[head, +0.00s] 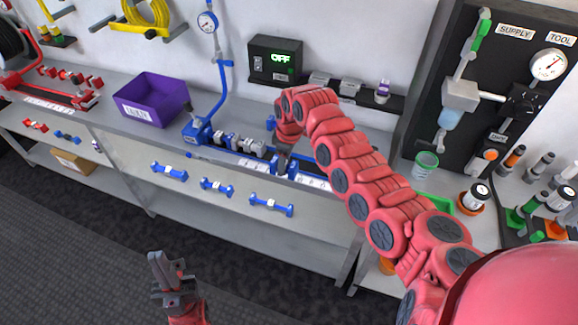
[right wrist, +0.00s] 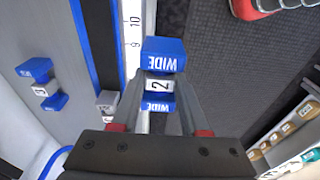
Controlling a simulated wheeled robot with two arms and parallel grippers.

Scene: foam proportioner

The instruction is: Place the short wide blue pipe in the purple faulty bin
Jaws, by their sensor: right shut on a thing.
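The purple bin (head: 172,112) with a white label stands on the bench to the left of the blue gauge stand. My right gripper (head: 284,163) is shut on a blue pipe with a white middle band, over the right part of the measuring rail. In the right wrist view the held blue pipe (right wrist: 163,52) reads "WIDE" on both ends and "2" on its band. My arm partly hides it in the head view. My left gripper (head: 170,278) is low at the front, away from the bench; its finger gap is unclear.
Several blue pipes, such as this one (head: 216,187), lie along the bench front. The measuring rail (head: 312,180) has grey and blue parts. A gauge stand (head: 198,132) rises between rail and bin. A black box (head: 274,62) reading "OFF" stands behind.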

